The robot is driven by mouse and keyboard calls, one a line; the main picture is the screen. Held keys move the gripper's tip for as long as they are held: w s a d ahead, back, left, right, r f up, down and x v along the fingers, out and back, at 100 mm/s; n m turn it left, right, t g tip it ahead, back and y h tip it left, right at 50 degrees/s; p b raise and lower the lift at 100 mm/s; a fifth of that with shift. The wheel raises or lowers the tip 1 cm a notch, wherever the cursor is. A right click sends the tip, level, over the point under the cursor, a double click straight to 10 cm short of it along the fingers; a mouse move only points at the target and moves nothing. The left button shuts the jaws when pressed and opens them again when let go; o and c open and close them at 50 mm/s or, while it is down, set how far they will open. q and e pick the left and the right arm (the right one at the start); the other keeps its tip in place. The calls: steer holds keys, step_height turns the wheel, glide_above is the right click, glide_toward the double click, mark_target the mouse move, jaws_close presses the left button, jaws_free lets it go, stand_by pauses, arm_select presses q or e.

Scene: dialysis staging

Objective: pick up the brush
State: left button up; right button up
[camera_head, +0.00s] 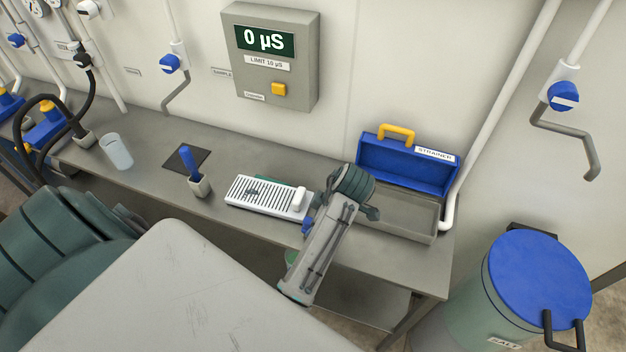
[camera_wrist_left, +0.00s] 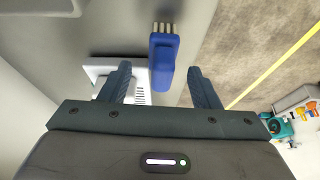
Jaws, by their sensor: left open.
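The brush (camera_wrist_left: 163,55) is blue with pale bristles at one end. In the left wrist view it lies on the bench close to its front edge, beside the white slotted rack (camera_wrist_left: 136,92). My left gripper (camera_wrist_left: 162,78) is open, with one finger on each side of the lower part of the brush, apart from it. In the head view a small blue part of the brush (camera_head: 306,226) shows beside my forearm, near the right end of the rack (camera_head: 265,198). My forearm hides the rest and my left gripper there. My right gripper is in neither view.
A clear cup (camera_head: 115,152) is further left. The open blue STRAINER box (camera_head: 406,168) stands right of my forearm. A blue-lidded SALT bin (camera_head: 538,280) stands on the floor.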

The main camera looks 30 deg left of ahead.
arm_select(q)
steer(key=x, duration=0.5)
steer(key=shift+s+r, duration=0.1)
steer(key=c, duration=1.1)
steer(key=shift+r, duration=0.1)
